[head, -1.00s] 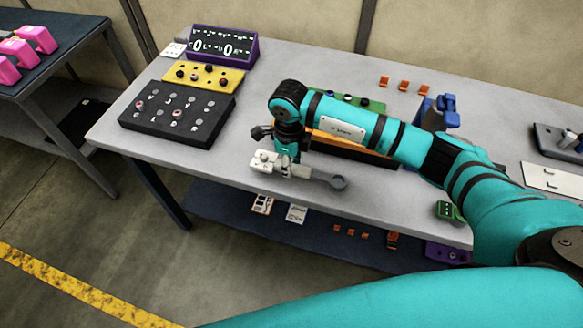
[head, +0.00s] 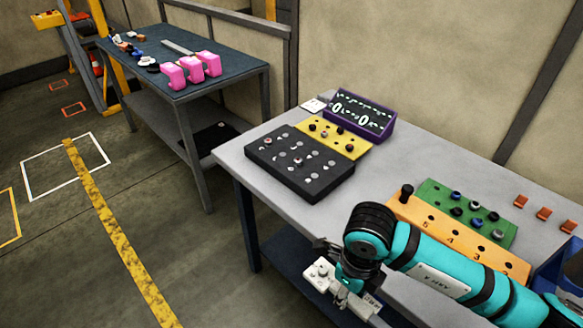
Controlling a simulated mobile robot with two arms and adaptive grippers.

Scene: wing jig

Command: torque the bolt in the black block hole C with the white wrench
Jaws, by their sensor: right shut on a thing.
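The black block (head: 275,172) lies on the grey table left of my right gripper, with several holes and pale letters on top. A reddish bolt (head: 268,141) sits near its left corner. Other small fittings show in it, but the letters are too small to tell which hole is C. My right gripper (head: 345,291) is shut on the white wrench (head: 321,274), near the table's front edge and apart from the block. The wrench's white end points left; its other end is partly hidden by the gripper. My left gripper is not in view.
A yellow block (head: 345,142) and a purple-framed display (head: 363,116) stand behind the black block. An orange numbered block (head: 420,220) and a green block (head: 465,205) lie beyond my right arm. A separate table (head: 245,88) holds pink parts (head: 191,70).

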